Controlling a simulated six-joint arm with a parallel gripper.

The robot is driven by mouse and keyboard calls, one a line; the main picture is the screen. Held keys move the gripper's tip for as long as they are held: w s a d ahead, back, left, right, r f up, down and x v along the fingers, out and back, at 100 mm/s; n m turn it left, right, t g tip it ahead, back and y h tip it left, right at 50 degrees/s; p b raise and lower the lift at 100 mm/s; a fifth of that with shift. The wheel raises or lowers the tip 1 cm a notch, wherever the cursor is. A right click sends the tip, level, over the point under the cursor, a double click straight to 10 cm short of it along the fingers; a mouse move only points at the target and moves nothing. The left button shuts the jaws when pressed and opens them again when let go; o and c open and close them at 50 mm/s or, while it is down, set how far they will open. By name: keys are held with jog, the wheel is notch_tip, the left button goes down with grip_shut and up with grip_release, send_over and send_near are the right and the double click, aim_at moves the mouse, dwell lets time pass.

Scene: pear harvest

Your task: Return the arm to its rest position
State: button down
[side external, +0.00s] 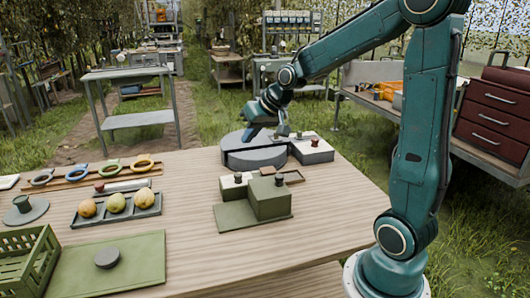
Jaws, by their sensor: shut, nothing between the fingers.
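My gripper (256,132) is at the end of my teal arm, above the far right part of the wooden table. It hangs over the dark grey round block (252,157) and points down. Its fingers are small in this view and look closed, with nothing seen between them. A clear gap to the block below is hard to judge. My arm rises from its base at the table's right edge and bends over the table from above.
A green stepped block (268,200) stands mid-table. A tray (92,219) of pears, a green crate (22,262), a green mat (138,262) and coloured rings (110,168) lie left. A grey box (311,151) stands beside the round block. The front right tabletop is clear.

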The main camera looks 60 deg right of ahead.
jog(key=s+a+r+n, duration=0.2)
jog(key=s+a, duration=0.5)
jog(key=s, duration=0.4)
jog(key=s+a+r+n+g, duration=0.1)
jog(key=s+a+r+n, duration=0.1)
jog(key=s+a, duration=0.5)
jog(key=s+n, duration=0.1)
jog(key=s, duration=0.3)
jog(key=c, duration=2.2)
grip_release()
jog(key=shift+a, duration=0.1)
